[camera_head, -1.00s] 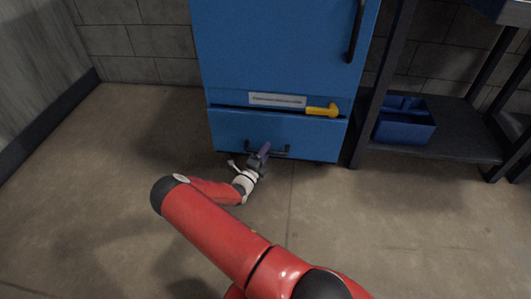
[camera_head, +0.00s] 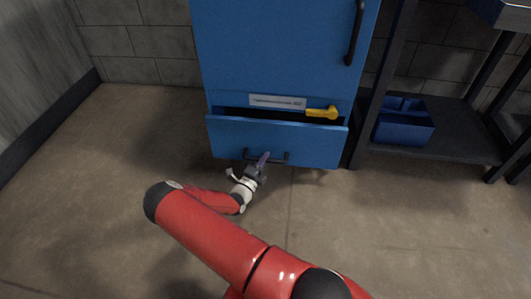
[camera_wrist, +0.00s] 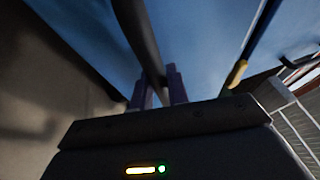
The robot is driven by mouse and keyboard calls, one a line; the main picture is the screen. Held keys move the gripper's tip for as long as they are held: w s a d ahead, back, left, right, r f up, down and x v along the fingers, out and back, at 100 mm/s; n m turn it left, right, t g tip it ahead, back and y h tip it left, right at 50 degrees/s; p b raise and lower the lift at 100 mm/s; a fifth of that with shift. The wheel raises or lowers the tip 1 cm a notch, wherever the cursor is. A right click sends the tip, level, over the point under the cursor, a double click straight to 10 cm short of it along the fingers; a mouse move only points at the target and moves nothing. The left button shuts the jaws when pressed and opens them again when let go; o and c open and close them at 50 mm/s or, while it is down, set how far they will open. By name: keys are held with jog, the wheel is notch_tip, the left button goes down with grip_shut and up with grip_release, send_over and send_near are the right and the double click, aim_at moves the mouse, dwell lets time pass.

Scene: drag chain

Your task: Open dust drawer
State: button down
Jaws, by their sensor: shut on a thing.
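The dust drawer (camera_head: 310,148) is the blue bottom drawer of the blue cabinet (camera_head: 275,50). It stands partly out, with a dark gap along its top edge. Its black bar handle (camera_head: 280,160) runs across the front. My gripper (camera_head: 262,160) is at the left-middle part of this handle, its purple fingers shut on it. In the wrist view my gripper's fingers (camera_wrist: 160,88) stand on both sides of the dark handle bar (camera_wrist: 142,40). The inside of the drawer is mostly hidden.
A yellow handle (camera_head: 322,113) sits above the drawer's right part, beside a white label (camera_head: 277,102). A dark shelf rack (camera_head: 455,125) with a blue bin (camera_head: 404,128) stands close on the right. The floor (camera_head: 120,190) at left and in front is clear.

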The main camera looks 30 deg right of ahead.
jog(key=s+a+p, duration=0.2)
jog(key=s+a, duration=0.6)
jog(key=s, duration=0.4)
jog(key=s+a+p, duration=0.2)
jog(key=s+a, duration=0.7)
jog(key=s, duration=0.4)
jog(key=shift+s, duration=0.25)
jog(key=c, duration=1.4)
grip_release()
jog(key=shift+o, duration=0.2)
jog(key=shift+a, duration=0.1)
jog(key=v, duration=0.7)
jog(key=shift+s+a, duration=0.2)
jog(key=shift+a, duration=0.1)
